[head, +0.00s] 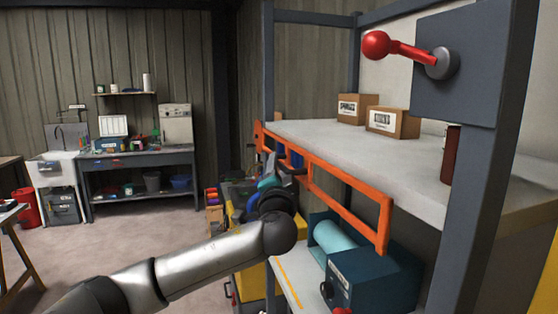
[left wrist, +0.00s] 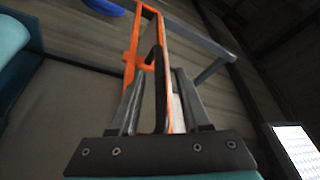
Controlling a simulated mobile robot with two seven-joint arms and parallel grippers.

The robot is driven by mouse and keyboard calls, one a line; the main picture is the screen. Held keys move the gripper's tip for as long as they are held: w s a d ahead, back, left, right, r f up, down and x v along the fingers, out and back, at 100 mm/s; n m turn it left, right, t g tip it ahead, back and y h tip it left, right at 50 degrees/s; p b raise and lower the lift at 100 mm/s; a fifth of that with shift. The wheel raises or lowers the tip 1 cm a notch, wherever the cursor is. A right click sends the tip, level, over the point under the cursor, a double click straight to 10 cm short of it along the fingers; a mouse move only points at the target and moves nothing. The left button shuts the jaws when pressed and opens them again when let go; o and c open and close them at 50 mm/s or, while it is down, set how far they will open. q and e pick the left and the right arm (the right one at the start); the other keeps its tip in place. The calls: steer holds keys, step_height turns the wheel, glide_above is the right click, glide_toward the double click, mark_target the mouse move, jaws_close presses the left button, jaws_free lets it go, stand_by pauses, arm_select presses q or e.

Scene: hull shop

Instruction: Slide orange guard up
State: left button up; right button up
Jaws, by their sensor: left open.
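The orange guard (head: 384,225) is a long open frame along the front edge of the grey shelf (head: 440,165), hanging mostly below the shelf top. My left gripper (head: 284,172) is at the guard's far part, seen small and partly hidden by my own wrist. In the left wrist view the two fingers of my left gripper (left wrist: 158,98) are apart, with part of the orange guard (left wrist: 131,62) running up between and beyond them. I cannot tell whether the fingers touch it. My right gripper is not in view.
A red-knobbed lever (head: 376,45) sits on a dark panel at upper right. Two cardboard boxes (head: 392,123) stand on the shelf. A blue machine (head: 370,280) sits below the guard. A workbench (head: 138,158) stands far left, with open floor before it.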

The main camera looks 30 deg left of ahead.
arm_select(q)
steer(key=shift+x, duration=0.95)
jaws_close()
stand_by(0.9)
